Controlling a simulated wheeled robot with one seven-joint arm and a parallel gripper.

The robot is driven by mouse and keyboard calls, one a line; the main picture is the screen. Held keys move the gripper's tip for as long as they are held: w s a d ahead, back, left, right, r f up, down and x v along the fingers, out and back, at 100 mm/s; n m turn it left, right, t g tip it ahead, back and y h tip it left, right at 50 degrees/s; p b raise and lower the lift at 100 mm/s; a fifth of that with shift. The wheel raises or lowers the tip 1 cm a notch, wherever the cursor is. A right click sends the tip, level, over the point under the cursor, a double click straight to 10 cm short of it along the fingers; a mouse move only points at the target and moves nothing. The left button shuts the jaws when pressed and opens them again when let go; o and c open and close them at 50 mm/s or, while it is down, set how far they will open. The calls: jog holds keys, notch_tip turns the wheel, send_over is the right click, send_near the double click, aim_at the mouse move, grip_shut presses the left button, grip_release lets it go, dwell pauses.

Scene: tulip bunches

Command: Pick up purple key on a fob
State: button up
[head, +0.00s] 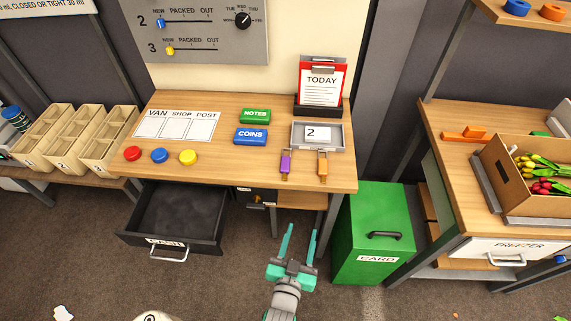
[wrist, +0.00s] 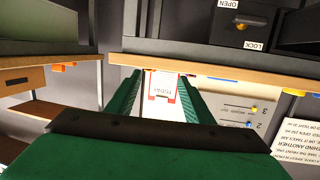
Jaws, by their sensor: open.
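The purple key on a fob (head: 285,163) lies near the front edge of the wooden desk (head: 225,172), left of an orange key on a fob (head: 322,165). Its lower end is close to the desk edge. My gripper (head: 300,236) is open and empty, in front of the desk and apart from the key, fingers pointing toward the desk. In the wrist view my gripper's two green fingers (wrist: 160,85) are spread, with nothing between them. I cannot make out the purple key in the wrist view.
An open drawer (head: 178,215) juts out at the desk's left. A green CARD bin (head: 372,235) stands right of my gripper. A grey tray (head: 333,138) with a "2" card sits behind the keys. Green (head: 255,115) and blue (head: 250,136) blocks lie left of it.

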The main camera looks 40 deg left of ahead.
aim_at(285, 162)
jog(key=w+a+r+y, duration=0.1)
jog(key=w+a, duration=0.2)
jog(key=a, duration=0.2)
jog(key=w+a+r+n, duration=0.1)
jog(key=w+a, duration=0.3)
jog(key=w+a+r+n+y, duration=0.1)
jog(key=w+a, duration=0.2)
jog(key=a, duration=0.2)
jog(key=shift+w+a+g+y, duration=0.25)
jog(key=shift+a+g+y, duration=0.05)
jog(key=shift+g, duration=0.1)
jog(key=shift+x, duration=3.25)
jog(key=shift+d, duration=0.15)
jog(key=c, duration=1.1)
